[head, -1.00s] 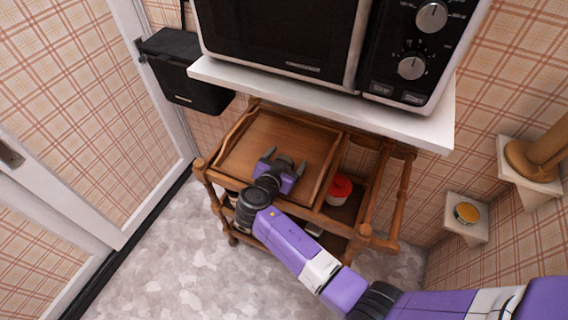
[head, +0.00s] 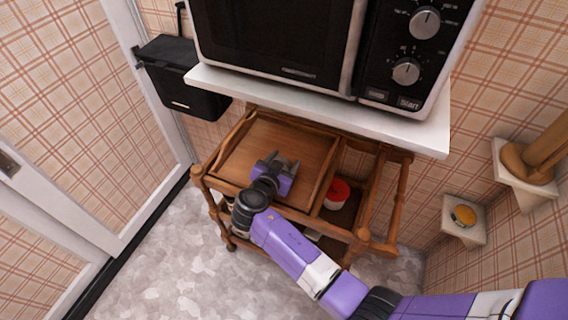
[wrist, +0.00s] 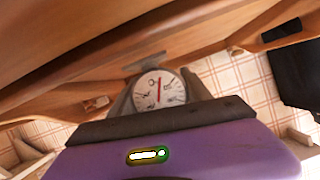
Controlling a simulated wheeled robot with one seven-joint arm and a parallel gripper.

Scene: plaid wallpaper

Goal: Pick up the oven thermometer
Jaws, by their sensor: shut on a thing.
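The oven thermometer (wrist: 159,90) has a round white dial with a red needle. In the wrist view it sits between the two fingers of my gripper (wrist: 160,98), which is shut on it, and its grey foot shows beyond the dial. In the head view my gripper (head: 281,164) is over the wooden tray top (head: 249,155) of a small trolley. The thermometer cannot be made out clearly there.
A white shelf (head: 310,107) with a microwave (head: 285,40) overhangs the trolley's back. A red-lidded jar (head: 337,193) stands right of the tray, lower down. A black box (head: 180,75) hangs at left. Small wall shelves (head: 470,230) are at right.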

